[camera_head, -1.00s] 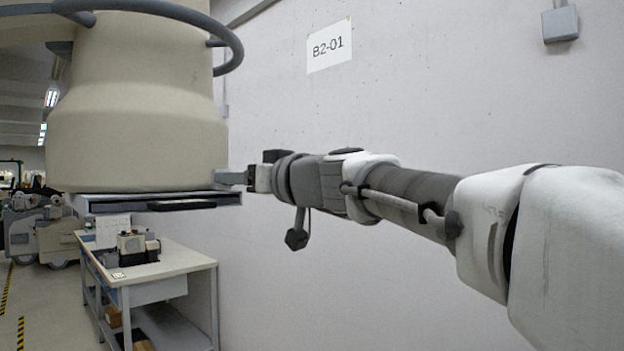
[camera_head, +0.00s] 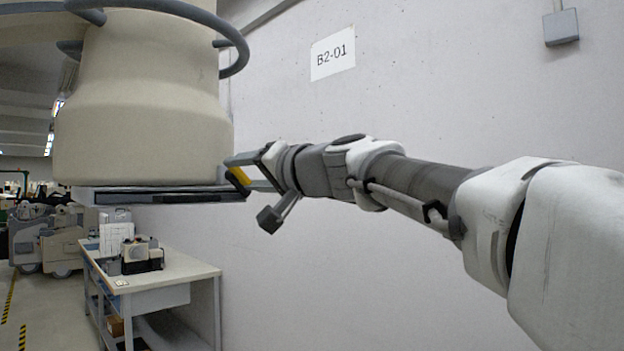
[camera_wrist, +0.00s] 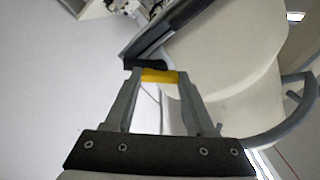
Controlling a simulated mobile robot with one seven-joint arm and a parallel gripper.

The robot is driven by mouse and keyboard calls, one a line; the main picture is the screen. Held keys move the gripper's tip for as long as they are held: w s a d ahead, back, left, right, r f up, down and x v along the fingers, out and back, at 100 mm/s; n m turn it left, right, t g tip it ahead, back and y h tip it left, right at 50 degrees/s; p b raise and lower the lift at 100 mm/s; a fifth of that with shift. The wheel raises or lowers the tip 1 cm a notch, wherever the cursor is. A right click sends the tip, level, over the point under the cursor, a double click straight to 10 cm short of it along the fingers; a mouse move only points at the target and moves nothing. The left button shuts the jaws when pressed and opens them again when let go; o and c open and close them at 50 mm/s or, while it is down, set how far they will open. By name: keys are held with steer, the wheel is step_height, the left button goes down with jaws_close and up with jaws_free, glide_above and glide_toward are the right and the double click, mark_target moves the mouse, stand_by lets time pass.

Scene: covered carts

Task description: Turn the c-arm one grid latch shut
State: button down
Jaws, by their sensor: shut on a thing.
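The c-arm's cream drum-shaped head (camera_head: 140,115) hangs at the upper left, with a flat dark grid tray (camera_head: 160,195) under it. A small yellow piece, apparently the grid latch (camera_head: 239,176), shows at the tray's right end. My gripper (camera_head: 242,172) is shut on this yellow latch and is rolled at a tilt. In the wrist view the yellow latch (camera_wrist: 160,76) lies crosswise between the two fingertips, beside a black part (camera_wrist: 143,64) at the tray's edge. The latch's mount is hidden, so I cannot tell its exact angle to the tray.
A pale wall with a B2-01 sign (camera_head: 332,53) stands close behind my arm. A grey cable loop (camera_head: 235,50) curves around the c-arm head's top. A workbench (camera_head: 160,275) with a small device (camera_head: 142,254) stands below. Open floor lies at the lower left.

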steer(key=m, duration=0.4)
steer(key=shift+m, duration=0.3)
steer(key=m, duration=0.4)
steer(key=shift+f, duration=0.1)
steer(key=shift+m, duration=0.4)
steer(key=shift+c, duration=1.2)
jaws_free()
steer(key=b+v, duration=0.2)
steer(key=v, duration=1.5)
steer(key=shift+s+d+b, duration=0.2)
steer(key=shift+b, duration=0.2)
